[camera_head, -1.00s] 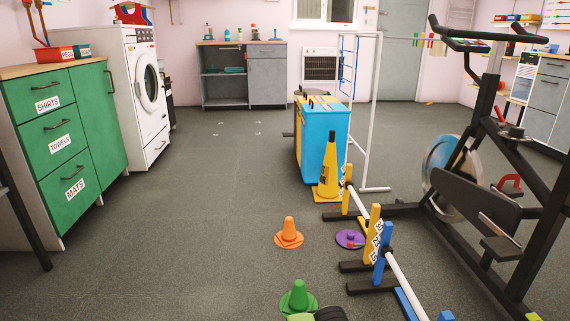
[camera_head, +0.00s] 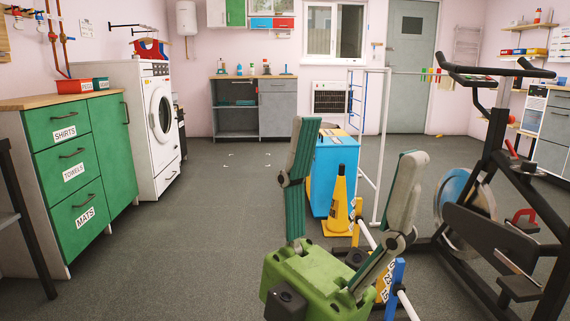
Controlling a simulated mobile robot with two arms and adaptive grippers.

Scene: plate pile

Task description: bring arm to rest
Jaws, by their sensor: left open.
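My left gripper (camera_head: 345,185) stands upright in the lower middle of the head view, close to the camera. Its green body is at the bottom and its two grey-and-green fingers point up. The fingers are spread wide apart with nothing between them. It covers part of the floor, the hurdles and the cones behind it. My right gripper is not in view.
A black exercise bike (camera_head: 480,200) stands at the right. A blue bin (camera_head: 332,175), a yellow cone (camera_head: 340,205) and a hurdle (camera_head: 397,285) are behind the gripper. Green drawers (camera_head: 70,165) and a white washer (camera_head: 150,130) line the left. The floor at centre left is clear.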

